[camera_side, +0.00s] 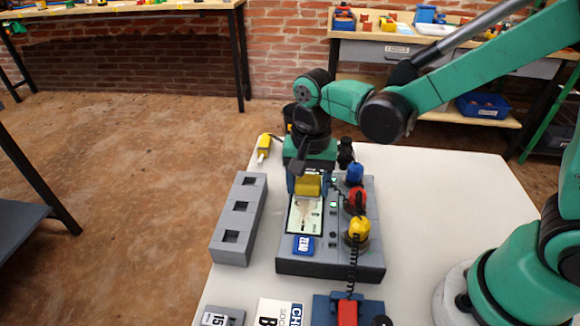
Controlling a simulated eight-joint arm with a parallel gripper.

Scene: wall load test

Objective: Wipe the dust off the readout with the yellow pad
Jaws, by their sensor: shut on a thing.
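My gripper (307,184) points down over the grey test unit and is shut on the yellow pad (308,186). The pad is at the upper end of the readout (304,214), a pale screen on the unit's left side. I cannot tell whether the pad touches the screen. Brownish dust (312,205) shows on the upper part of the readout, just below the pad. The pad and gripper hide the readout's top end.
Beside the readout are a blue ZERO button (303,245) and blue, red (356,200) and yellow (358,230) plugs, with a coiled black cable. A grey block with square holes (238,222) stands left. A yellow-handled tool (264,146) lies behind. The table's right part is clear.

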